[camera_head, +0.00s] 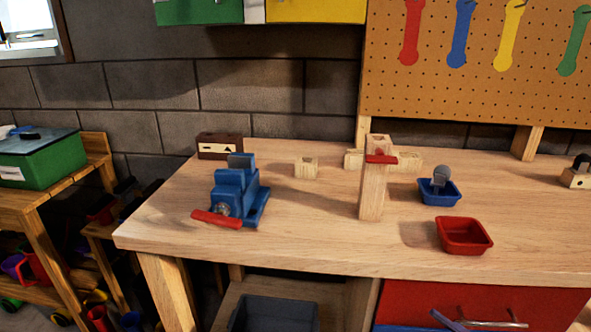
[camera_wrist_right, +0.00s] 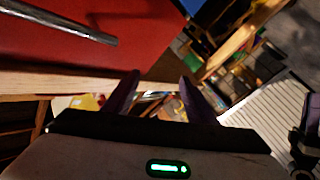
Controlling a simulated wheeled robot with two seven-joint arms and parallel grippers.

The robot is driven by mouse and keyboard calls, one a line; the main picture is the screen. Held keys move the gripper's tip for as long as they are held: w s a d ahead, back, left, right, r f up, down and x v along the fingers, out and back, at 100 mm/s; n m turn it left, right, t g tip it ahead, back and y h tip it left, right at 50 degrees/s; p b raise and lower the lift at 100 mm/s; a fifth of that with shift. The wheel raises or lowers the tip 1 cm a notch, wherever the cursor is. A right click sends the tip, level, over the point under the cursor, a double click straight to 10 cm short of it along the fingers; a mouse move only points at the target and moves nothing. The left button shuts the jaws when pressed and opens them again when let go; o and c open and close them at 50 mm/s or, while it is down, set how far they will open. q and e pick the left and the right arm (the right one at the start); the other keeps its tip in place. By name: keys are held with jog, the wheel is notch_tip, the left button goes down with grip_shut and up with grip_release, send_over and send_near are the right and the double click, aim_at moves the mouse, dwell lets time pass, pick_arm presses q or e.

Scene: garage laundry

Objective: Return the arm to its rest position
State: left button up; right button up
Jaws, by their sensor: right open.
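My right gripper (camera_wrist_right: 160,92) shows in the right wrist view with its two dark purple fingers apart. Nothing is held between them. A red drawer front (camera_wrist_right: 90,35) with a grey metal handle (camera_wrist_right: 70,22) lies at the upper left of that view, apart from the fingers. The red drawer front (camera_head: 550,300) and its handle (camera_head: 490,323) also show at the bottom right of the head view. A small blue-purple piece near the handle, at the bottom edge, is too cut off to identify surely. My left gripper is in neither view.
The wooden workbench (camera_head: 310,235) holds a blue vise (camera_head: 235,190), a wooden post (camera_head: 372,190), a blue bin (camera_head: 440,198), a red bin (camera_head: 463,235) and small blocks. A shelf with a green box (camera_head: 40,160) stands left. The bench's front middle is clear.

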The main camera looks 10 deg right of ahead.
jog(key=s+a+f+m+g+h, duration=0.1)
jog(key=s+f+m+g+h, duration=0.3)
jog(key=s+f, duration=0.45)
jog(key=s+a+f+m+g+h, duration=0.15)
jog(key=s+f+g+h, duration=0.35)
jog(key=f, duration=0.7)
jog(key=a+r+m+t, duration=0.1)
jog(key=a+m, duration=0.4)
jog(key=a, duration=0.6)
jog(key=shift+w+r+t+y+p, duration=0.15)
jog(key=shift+r+t+y+p, duration=0.2)
jog(key=shift+t, duration=0.25)
